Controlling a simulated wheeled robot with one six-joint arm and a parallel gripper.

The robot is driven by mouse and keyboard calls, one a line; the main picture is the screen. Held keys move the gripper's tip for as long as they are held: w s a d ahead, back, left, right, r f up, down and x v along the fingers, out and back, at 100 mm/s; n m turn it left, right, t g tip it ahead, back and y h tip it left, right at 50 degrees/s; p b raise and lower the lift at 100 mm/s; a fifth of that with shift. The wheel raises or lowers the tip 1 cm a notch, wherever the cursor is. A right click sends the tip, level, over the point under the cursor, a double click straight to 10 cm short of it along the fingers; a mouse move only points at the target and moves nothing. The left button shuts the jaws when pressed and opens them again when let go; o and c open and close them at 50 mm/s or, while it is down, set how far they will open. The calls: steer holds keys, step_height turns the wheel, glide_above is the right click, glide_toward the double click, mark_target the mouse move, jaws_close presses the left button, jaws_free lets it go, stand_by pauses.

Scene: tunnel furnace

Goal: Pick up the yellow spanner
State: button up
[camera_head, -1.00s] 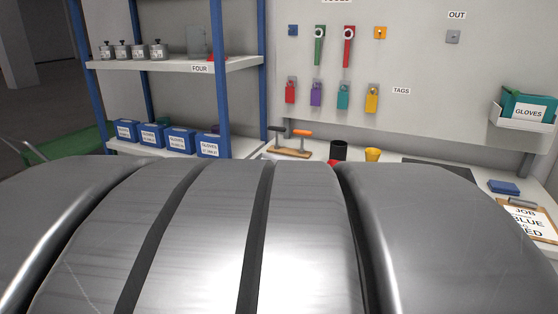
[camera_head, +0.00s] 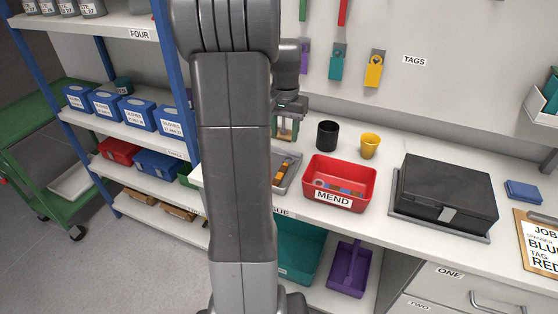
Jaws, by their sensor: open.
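I cannot pick out a yellow spanner for certain. A yellow-orange piece (camera_head: 281,172) lies in the grey tray (camera_head: 292,183) on the bench, partly hidden by my arm; I cannot tell what it is. The red MEND bin (camera_head: 334,200) holds several small coloured items, too small to name. A green spanner (camera_head: 303,8) and a red spanner (camera_head: 343,11) hang on the wall, cut off by the top edge. My gripper (camera_head: 285,132) is open above the back of the bench, behind the grey tray and left of the black cup.
A black cup (camera_head: 327,135) and a yellow cup (camera_head: 370,146) stand behind the MEND bin. A black case (camera_head: 446,192) is to the right, with a blue block (camera_head: 523,191) and a clipboard (camera_head: 540,240) beyond. Blue-post shelving (camera_head: 180,95) stands left of my arm.

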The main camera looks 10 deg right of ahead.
glide_above(282, 170)
steer(key=f, duration=0.7)
steer(key=shift+s+d+f, duration=0.1)
steer(key=shift+s+d, duration=0.05)
steer(key=shift+d, duration=0.1)
steer(key=f, duration=0.5)
steer(key=shift+a+f+p, duration=0.25)
steer(key=shift+f+p, duration=0.05)
steer(key=shift+p, duration=0.05)
jaws_close()
